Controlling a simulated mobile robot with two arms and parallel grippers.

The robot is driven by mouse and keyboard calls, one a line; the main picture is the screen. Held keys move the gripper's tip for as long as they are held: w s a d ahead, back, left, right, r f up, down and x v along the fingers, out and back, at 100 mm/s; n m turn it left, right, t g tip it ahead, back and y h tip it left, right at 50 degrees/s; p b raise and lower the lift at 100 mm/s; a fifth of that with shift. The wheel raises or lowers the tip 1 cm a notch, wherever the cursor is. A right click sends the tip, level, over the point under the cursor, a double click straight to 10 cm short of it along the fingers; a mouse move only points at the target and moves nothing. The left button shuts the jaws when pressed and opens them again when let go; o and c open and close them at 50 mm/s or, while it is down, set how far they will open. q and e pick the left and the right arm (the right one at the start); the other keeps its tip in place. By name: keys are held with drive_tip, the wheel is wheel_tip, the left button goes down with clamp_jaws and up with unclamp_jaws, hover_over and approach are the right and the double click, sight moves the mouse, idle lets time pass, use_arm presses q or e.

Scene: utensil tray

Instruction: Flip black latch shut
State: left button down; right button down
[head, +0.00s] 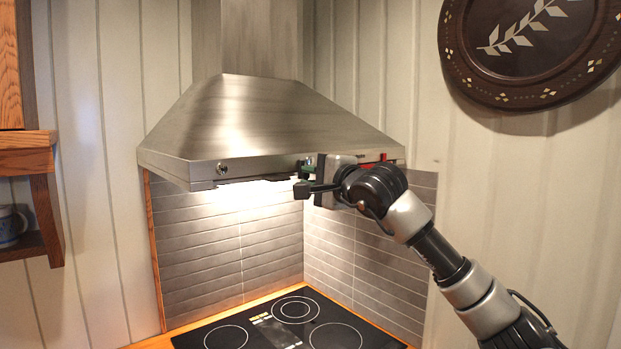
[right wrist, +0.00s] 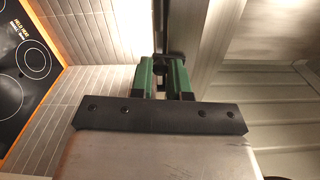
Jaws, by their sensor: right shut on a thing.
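My right gripper (head: 307,174) is at the lower front edge of the range hood (head: 270,125) in the head view. Its green-lined fingers (right wrist: 162,78) show in the right wrist view, shut on a small black part, the black latch (right wrist: 160,66), beside the hood's metal rim. The fingers and the gripper body hide much of the latch, so its exact angle is hard to tell. My left gripper is in neither view.
A small dark round fitting (head: 222,168) sits on the hood's front rim at the left. A black cooktop (head: 255,325) lies below. A dark round plate (head: 530,45) hangs on the right wall. A wooden shelf (head: 30,160) with a mug (head: 10,226) is at the left.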

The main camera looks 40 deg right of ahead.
drive_tip(key=shift+n, duration=0.6)
drive_tip(key=shift+d, duration=0.1)
drive_tip(key=c, duration=1.4)
unclamp_jaws()
drive_tip(key=s+b, duration=0.1)
drive_tip(key=s, duration=0.2)
drive_tip(key=s+b, duration=0.2)
drive_tip(key=s, duration=0.2)
drive_tip(key=s+b, duration=0.2)
drive_tip(key=s, duration=0.1)
drive_tip(key=shift+s+d, duration=0.4)
